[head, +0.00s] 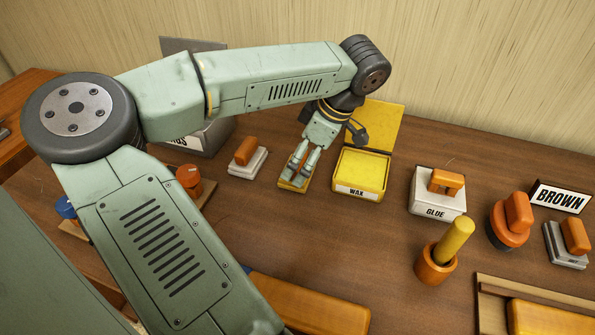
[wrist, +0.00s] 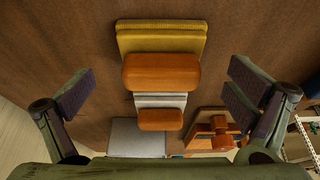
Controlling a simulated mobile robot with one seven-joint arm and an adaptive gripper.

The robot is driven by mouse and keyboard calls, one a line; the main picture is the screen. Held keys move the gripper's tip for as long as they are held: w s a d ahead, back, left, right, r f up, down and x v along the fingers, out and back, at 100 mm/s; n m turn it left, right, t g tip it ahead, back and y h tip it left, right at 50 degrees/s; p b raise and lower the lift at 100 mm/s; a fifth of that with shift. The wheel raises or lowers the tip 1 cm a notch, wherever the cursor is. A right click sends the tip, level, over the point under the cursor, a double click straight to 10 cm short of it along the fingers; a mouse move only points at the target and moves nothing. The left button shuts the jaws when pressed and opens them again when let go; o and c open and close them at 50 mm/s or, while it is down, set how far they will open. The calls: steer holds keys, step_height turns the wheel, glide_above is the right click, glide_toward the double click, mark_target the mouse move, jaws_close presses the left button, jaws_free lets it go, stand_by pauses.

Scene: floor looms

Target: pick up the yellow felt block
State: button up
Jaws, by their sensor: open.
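The yellow felt block (head: 289,185) lies on the brown table under my gripper (head: 300,160), left of the WAX box. It is a flat yellow slab with an orange handle on top. In the wrist view the yellow block (wrist: 161,38) is at upper centre, with its orange handle (wrist: 161,72) towards me. My gripper (wrist: 162,92) is open there, its two fingers wide apart on either side of the picture, with nothing held between them. In the head view the fingers partly cover the block and its handle, and I cannot tell whether they touch it.
A grey block with an orange handle (head: 246,152) is just left. The yellow WAX box (head: 360,185), lid up, stands close on the right. Further right are a GLUE box (head: 437,205), an orange cup with a yellow rod (head: 437,268) and a BROWN sign (head: 561,197).

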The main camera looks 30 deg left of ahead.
steer(key=b+x, duration=0.1)
steer(key=x, duration=0.2)
steer(key=shift+f, duration=0.15)
steer(key=shift+s, duration=0.1)
steer(key=c, duration=1.3)
steer(key=shift+d+r, duration=0.1)
steer(key=shift+r, duration=0.15)
